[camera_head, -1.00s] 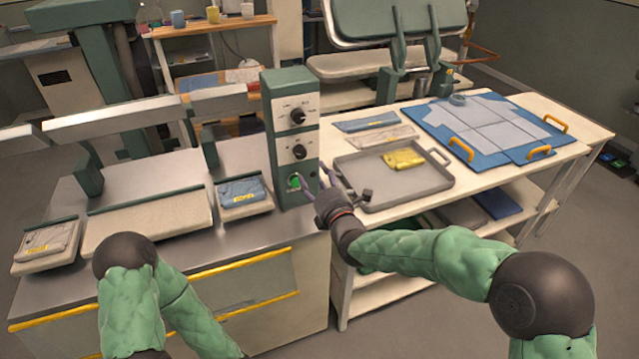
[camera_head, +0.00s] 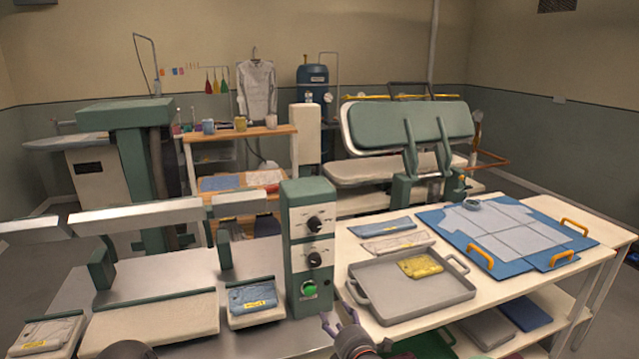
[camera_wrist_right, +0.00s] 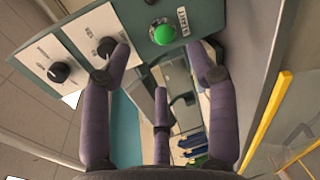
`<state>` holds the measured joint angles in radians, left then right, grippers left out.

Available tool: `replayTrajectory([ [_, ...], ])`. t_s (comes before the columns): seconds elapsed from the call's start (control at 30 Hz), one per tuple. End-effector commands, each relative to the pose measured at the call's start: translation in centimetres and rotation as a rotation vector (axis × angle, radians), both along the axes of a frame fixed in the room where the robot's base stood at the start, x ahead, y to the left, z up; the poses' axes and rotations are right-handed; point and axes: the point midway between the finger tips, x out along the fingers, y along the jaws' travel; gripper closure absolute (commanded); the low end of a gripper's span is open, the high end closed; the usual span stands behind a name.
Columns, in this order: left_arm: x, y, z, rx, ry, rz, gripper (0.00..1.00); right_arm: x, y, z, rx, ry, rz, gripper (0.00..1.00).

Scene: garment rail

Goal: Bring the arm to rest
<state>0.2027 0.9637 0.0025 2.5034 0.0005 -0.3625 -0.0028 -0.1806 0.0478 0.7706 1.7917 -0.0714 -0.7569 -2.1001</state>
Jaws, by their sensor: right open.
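My right gripper (camera_head: 342,318) shows at the bottom middle of the head view, in front of the control box and beside the tray's left edge. Its purple-grey fingers are spread and nothing is between them. In the right wrist view the open fingers (camera_wrist_right: 160,75) point towards the control panel, with the green button (camera_wrist_right: 162,32) beyond them. I cannot tell how far the fingertips are from the panel. Only a dark rounded part of my left arm shows at the bottom left of the head view; my left gripper is out of view.
The green control box (camera_head: 308,240) stands on the press bench by the white table. A grey tray (camera_head: 420,300) holds a yellow folded garment (camera_head: 420,266). A blue board (camera_head: 510,262) with orange handles lies at right. Small pads with folded garments (camera_head: 253,297) sit at left.

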Motion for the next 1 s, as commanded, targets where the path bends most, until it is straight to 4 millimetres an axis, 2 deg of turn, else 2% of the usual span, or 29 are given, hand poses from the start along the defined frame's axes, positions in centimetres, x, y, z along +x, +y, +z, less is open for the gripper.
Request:
replayTrajectory([
  [0.03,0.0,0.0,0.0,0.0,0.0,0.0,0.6,-0.6,-0.5,-3.3,0.078,0.106,-0.022,0.41],
  [0.2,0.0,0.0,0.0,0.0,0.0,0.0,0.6,-3.5,-2.0,-12.3,0.378,0.441,-0.156,0.41],
  [0.37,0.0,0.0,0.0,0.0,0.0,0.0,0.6,-7.9,-3.3,-20.0,0.652,0.738,-0.353,0.41],
  [0.5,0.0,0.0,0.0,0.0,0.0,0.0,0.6,-12.8,-4.1,-25.8,0.878,0.976,-0.58,0.41],
  [0.57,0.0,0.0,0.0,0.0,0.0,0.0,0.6,-15.2,-4.5,-28.0,0.971,1.068,-0.693,0.41],
  [0.7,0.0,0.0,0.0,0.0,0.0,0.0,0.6,-21.2,-4.9,-32.3,1.171,1.258,-0.994,0.41],
  [0.8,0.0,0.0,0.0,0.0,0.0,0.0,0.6,-25.4,-5.0,-34.5,1.29,1.358,-1.222,0.41],
  [0.9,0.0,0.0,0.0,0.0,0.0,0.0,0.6,-28.9,-5.0,-35.8,1.375,1.42,-1.423,0.41],
  [1.0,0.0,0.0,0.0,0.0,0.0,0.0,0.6,-31.3,-4.9,-36.5,1.429,1.452,-1.573,0.41],
])
